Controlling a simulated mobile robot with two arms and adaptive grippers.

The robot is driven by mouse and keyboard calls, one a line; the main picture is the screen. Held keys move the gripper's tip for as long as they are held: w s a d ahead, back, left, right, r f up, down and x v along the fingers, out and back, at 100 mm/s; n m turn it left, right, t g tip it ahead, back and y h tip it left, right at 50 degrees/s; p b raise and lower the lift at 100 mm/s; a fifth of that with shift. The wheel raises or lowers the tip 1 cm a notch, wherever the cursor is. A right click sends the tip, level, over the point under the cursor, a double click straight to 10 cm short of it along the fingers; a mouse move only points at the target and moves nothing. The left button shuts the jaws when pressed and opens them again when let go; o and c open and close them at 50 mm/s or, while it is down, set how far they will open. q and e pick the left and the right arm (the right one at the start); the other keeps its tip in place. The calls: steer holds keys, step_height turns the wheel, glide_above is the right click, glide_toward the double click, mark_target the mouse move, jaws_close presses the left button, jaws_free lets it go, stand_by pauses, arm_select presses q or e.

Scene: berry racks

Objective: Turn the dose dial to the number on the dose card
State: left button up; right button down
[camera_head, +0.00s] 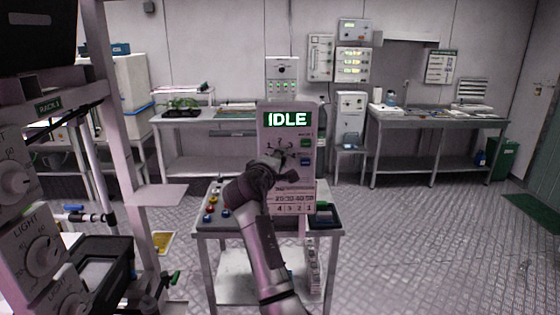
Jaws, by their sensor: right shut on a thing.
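The dosing panel (308,175) is an upright pale unit with a green-lit display (287,119) reading IDLE. Below the display is the dose dial (279,144), of which only scale marks show above my gripper. My right gripper (281,158) reaches up from below against the panel's face, shut on the dial, and hides most of it. I cannot read the dial's setting. A card with small rows of numbers (296,203) is on the panel's lower front, partly behind my right arm. My left gripper is out of view.
The panel stands on a small metal table (213,229) with coloured buttons at its left. A green and a blue button (306,160) sit right of my gripper. A rack (119,130) with LIGHT knobs (42,256) stands close at left. Floor (430,240) at right is clear.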

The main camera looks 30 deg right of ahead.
steer(key=shift+f, duration=0.1)
stand_by(0.5)
steer(key=c, duration=0.8)
jaws_free()
steer(key=shift+c, duration=0.2)
steer(key=v, duration=1.2)
